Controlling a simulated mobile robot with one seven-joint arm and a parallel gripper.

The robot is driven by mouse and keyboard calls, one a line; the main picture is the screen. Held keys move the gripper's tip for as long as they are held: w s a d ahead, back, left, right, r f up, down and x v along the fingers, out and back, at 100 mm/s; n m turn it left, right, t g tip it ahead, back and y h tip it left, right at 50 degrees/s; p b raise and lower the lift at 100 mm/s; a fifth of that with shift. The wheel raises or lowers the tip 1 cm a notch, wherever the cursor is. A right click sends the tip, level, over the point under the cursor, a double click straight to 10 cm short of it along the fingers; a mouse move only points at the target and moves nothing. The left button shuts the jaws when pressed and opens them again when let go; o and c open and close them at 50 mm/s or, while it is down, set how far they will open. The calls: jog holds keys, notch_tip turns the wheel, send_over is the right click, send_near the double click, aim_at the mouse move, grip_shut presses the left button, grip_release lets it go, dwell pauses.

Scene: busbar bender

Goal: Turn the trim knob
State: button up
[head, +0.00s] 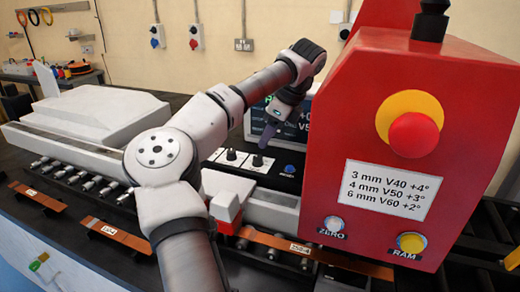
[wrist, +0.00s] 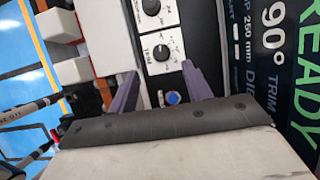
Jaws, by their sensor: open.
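Two black knobs with white pointers sit on white dial plates on the control panel. The one nearer the blue button, whose small label seems to read TRIM, is the trim knob (wrist: 161,52); in the head view it is the right knob (head: 257,161). The other knob (wrist: 151,7) is at the top of the wrist view. My gripper (wrist: 159,70) is open, with its purple fingers apart and the trim knob just beyond the gap between their tips. Nothing is held. In the head view my gripper (head: 266,144) hangs above the panel near this knob; contact cannot be told.
A blue button (wrist: 172,97) lies between the fingers in the wrist view. The display (wrist: 275,60) reads 90° and READY beside the panel. The red housing (head: 430,80) with an emergency stop (head: 414,135) stands close right of my gripper. A white block (wrist: 60,26) is left of the knobs.

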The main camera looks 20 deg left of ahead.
aim_at(258, 157)
jog(key=p+x, duration=0.2)
jog(key=x, duration=0.5)
jog(key=shift+a+f, duration=0.1)
jog(key=shift+f, duration=0.05)
jog(key=c, duration=1)
jog(key=shift+o, duration=0.2)
